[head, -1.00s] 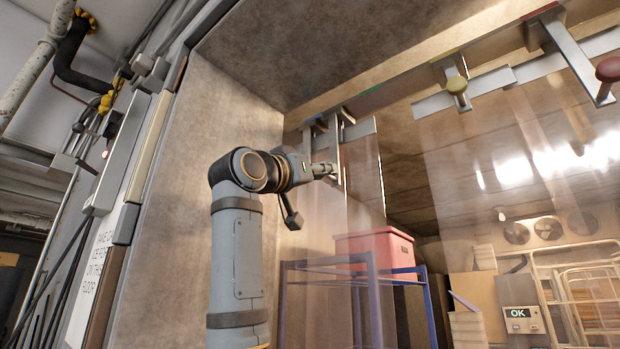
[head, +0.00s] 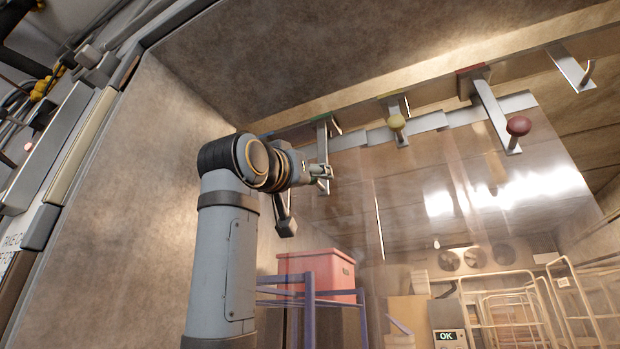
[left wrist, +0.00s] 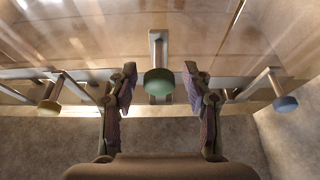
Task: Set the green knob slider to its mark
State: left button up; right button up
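The green knob (left wrist: 159,82) shows in the left wrist view on a metal bracket, centred between and just beyond the fingertips of my left gripper (left wrist: 160,76). The fingers are apart, with clear gaps on both sides of the knob. In the head view my left gripper (head: 322,171) is at the lower end of the slider bracket (head: 322,148); its fingers largely hide the knob there. A small green patch shows on the rail (head: 430,93) near the top of this bracket; I cannot tell exactly how they line up. My right gripper is not in view.
A yellow knob (head: 397,122) and a red knob (head: 518,125) hang on brackets to the right. A blue knob (left wrist: 285,103) shows in the wrist view. Clear strip curtains hang below the rail. A red crate (head: 318,272) on a blue rack stands beneath.

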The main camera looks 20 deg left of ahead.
pick_arm(q)
jog(key=shift+s+f, duration=0.15)
jog(key=v, duration=1.1)
jog(key=shift+s, duration=0.3)
jog(key=shift+a, duration=0.1)
jog(key=shift+f, duration=0.1)
